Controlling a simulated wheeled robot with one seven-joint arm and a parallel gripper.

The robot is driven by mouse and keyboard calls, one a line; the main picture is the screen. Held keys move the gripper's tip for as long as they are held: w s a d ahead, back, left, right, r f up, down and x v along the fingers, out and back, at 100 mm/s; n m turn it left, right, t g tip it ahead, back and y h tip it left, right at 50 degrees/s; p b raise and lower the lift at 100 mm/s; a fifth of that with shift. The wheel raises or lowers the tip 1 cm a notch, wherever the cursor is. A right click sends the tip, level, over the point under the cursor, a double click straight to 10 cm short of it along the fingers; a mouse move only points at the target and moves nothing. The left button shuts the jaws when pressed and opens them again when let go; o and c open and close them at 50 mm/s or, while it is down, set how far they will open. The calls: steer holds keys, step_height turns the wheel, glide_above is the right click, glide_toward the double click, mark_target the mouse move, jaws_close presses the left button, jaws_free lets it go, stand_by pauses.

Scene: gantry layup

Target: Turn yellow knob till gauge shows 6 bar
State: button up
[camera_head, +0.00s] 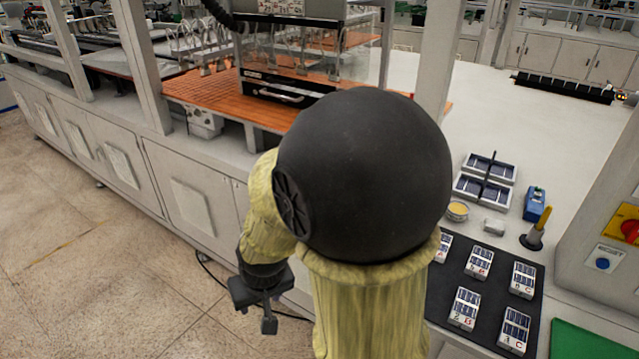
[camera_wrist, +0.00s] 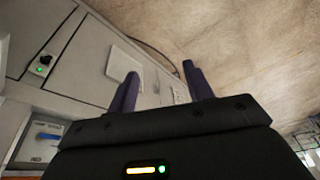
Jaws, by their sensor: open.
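I cannot make out a yellow knob or a pressure gauge in either view. My gripper (camera_head: 262,306) hangs low in front of the cabinet fronts in the head view, over the floor side. In the wrist view my gripper (camera_wrist: 161,72) is open, its two dark fingers apart with nothing between them. A small white unit (camera_head: 203,122) sits under the orange work surface, but its details are too small to read.
White cabinets (camera_head: 190,195) run along the bench. At right, a black mat (camera_head: 535,300) holds several small labelled packs. A control box carries a red switch on a yellow plate (camera_head: 625,213) and a blue button (camera_head: 602,263). The tiled floor (camera_head: 80,270) at left is clear.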

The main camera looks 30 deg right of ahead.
steer(key=w+d+f+m+t+h+b, duration=0.1)
steer(key=w+d+f+m, duration=0.15)
steer(key=w, duration=0.25)
steer(key=w+d+f+m+t+h, duration=0.1)
steer(key=w+d+f+m+h, duration=0.15)
steer(key=w, duration=0.25)
steer(key=w+d+f+m+t+h+b, duration=0.1)
steer(key=w+d+f+m+t, duration=0.1)
steer(key=w+d, duration=0.25)
steer(key=w+d+m+h+b, duration=0.1)
steer(key=w+d+m+h, duration=0.1)
steer(key=d+h, duration=0.4)
steer(key=w+d+m+h, duration=0.2)
steer(key=d+m+h, duration=0.2)
steer(key=d+h, duration=0.2)
steer(key=shift+b+x, duration=0.35)
steer(key=shift+x, duration=0.55)
steer(key=shift+s+d, duration=0.1)
steer(key=shift+d, duration=0.05)
steer(key=p+x, duration=0.3)
steer(key=x, duration=1.4)
steer(key=shift+w+d+r, duration=0.1)
steer(key=shift+w, duration=0.1)
